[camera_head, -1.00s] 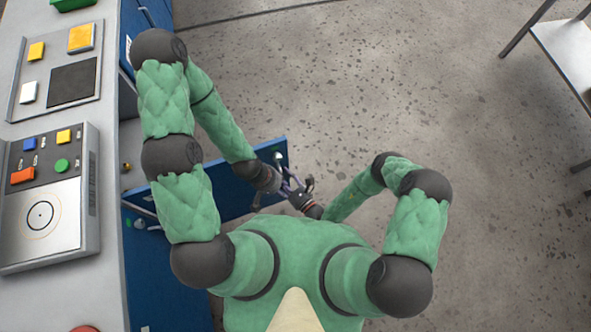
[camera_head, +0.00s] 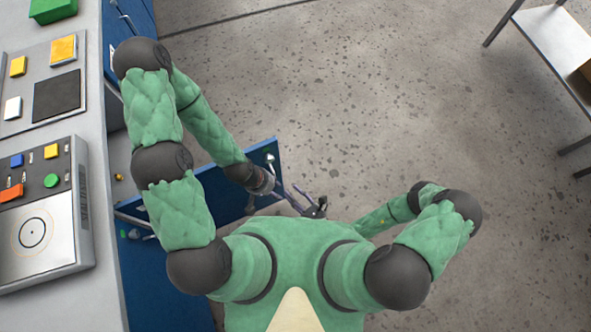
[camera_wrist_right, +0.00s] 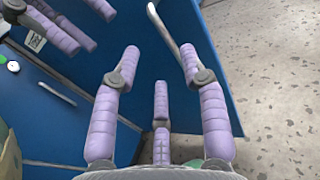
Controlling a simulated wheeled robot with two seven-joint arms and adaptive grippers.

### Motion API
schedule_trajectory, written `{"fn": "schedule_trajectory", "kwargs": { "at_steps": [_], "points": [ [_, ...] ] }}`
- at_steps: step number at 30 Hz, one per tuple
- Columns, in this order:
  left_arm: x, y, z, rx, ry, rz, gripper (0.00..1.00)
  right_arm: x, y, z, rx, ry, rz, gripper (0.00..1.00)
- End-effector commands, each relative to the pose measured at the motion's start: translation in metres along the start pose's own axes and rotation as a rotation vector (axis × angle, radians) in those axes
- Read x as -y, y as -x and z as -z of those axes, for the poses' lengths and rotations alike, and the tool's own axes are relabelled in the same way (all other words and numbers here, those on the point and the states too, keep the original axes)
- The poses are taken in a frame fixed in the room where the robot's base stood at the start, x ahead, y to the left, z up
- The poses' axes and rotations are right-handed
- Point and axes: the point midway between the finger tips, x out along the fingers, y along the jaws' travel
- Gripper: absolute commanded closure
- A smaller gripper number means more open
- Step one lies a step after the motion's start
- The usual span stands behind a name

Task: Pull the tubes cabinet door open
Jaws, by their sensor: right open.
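The blue cabinet door (camera_head: 225,185) stands swung open in the head view, jutting right from the cabinet. Its metal handle (camera_wrist_right: 172,35) shows near the top of the right wrist view, ahead of my fingers. My right gripper (camera_wrist_right: 160,65) is open, its purple fingers spread over the door's face with nothing between them.
A grey counter (camera_head: 90,100) with button panels (camera_head: 40,85) runs along the left above the cabinet. Another blue front with a handle (camera_wrist_right: 57,92) shows in the wrist view. A shelf table (camera_head: 550,45) stands upper right. The speckled floor between is clear.

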Motion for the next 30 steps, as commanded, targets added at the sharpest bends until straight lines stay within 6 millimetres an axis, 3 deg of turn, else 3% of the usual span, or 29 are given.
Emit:
{"fn": "schedule_trajectory", "kwargs": {
  "at_steps": [9, 30],
  "points": [
    [0.0, 0.0, 0.0, 0.0, 0.0, 0.0, 0.6, -0.0006, 0.0132, 0.0, -0.001, 0.001, 0.001, 0.56],
    [0.0, 0.0, -0.0001, 0.0, 0.0, 0.0, 0.6, -0.0048, 0.0133, -0.0027, 0.0, 0.004, -0.039, 0.56]
  ]
}}
